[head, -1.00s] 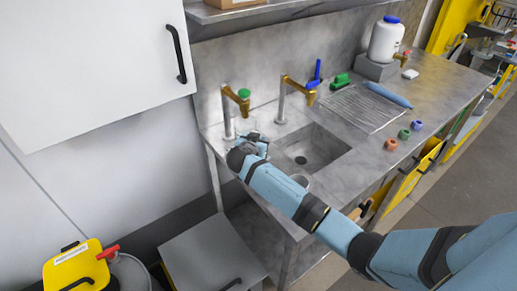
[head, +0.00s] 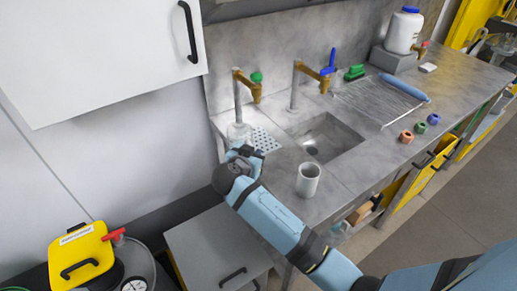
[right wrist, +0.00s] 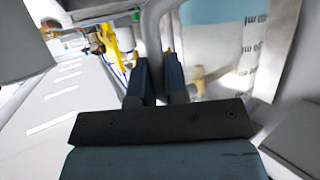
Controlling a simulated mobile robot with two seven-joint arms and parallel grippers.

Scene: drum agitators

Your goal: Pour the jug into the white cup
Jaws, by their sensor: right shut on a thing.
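The jug (head: 238,134) is clear and stands out only faintly in the head view, on the left end of the counter below the green-knobbed tap. My right gripper (head: 249,153) is at its near side. In the right wrist view its two fingers (right wrist: 157,82) are shut on the jug's grey handle (right wrist: 153,30), and the pale, printed jug body (right wrist: 218,55) fills the upper right. The white cup (head: 308,180) stands upright on the counter's front edge, to the right of my right gripper and apart from it. My left gripper is not in view.
A sink basin (head: 325,137) lies behind the cup, with a perforated drain plate (head: 263,138) to its left. Two brass taps rise behind. A wire rack (head: 375,100), small coloured pieces and a white canister (head: 404,30) are farther right. A white cabinet (head: 100,50) hangs at upper left.

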